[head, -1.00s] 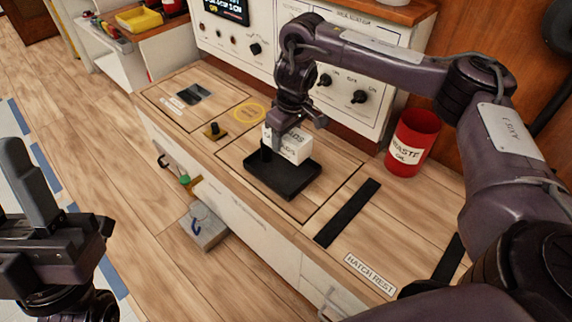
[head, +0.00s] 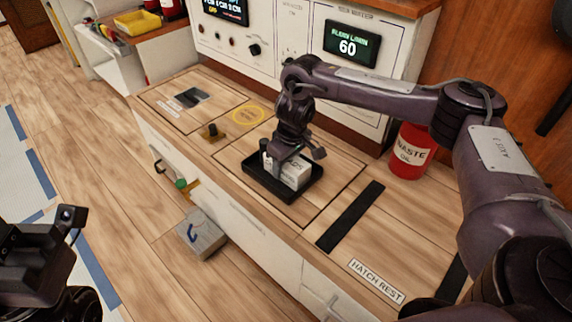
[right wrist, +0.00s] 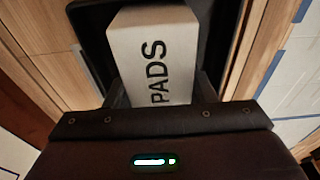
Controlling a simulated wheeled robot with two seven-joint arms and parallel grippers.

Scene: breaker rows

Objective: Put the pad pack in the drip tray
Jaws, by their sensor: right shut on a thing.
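The pad pack (head: 293,172) is a white box; the word PADS shows on it in the right wrist view (right wrist: 152,50). It is within the rim of the black drip tray (head: 257,185) on the wooden counter. I cannot tell if it touches the tray floor. The tray's dark edge also shows in the right wrist view (right wrist: 92,35). My right gripper (head: 284,163) is shut on the pack from above, and its fingers partly hide it. My left gripper (head: 66,232) is at the far left, away from the counter; its finger opening is unclear.
A red waste can (head: 411,152) stands at the counter's back right. A black strip (head: 350,216) and a hatch rest label (head: 376,281) lie to the tray's right. A small knob (head: 212,131) stands left of the tray. A grey box (head: 201,235) is on the floor.

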